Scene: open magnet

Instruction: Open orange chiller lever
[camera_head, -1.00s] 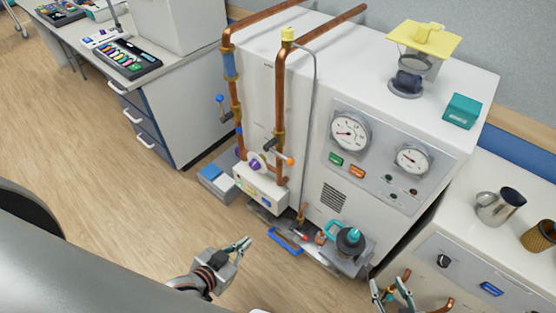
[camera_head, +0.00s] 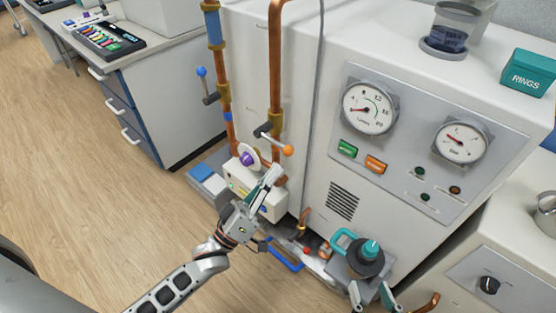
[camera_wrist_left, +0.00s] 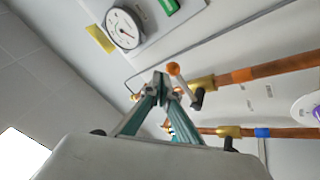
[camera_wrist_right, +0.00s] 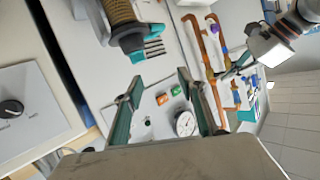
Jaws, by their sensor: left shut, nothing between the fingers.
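The orange-knobbed lever (camera_head: 287,150) sits on a valve of the right copper pipe, on the front of the white chiller cabinet. It also shows in the left wrist view (camera_wrist_left: 173,69), its orange knob on a grey arm beside a brass fitting. My left gripper (camera_head: 274,172) is shut and empty, its tips just below the knob in the head view. In the left wrist view its fingertips (camera_wrist_left: 160,82) are close to the knob; whether they touch it is unclear. My right gripper (camera_head: 371,292) is open and empty at the lower right; its spread fingers also show in the right wrist view (camera_wrist_right: 157,92).
A blue-knobbed lever (camera_head: 202,72) is on the left pipe. A teal-handled dark vessel (camera_head: 366,258) stands near my right gripper. Gauges (camera_head: 369,107) are on the panel. Floor at left is clear.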

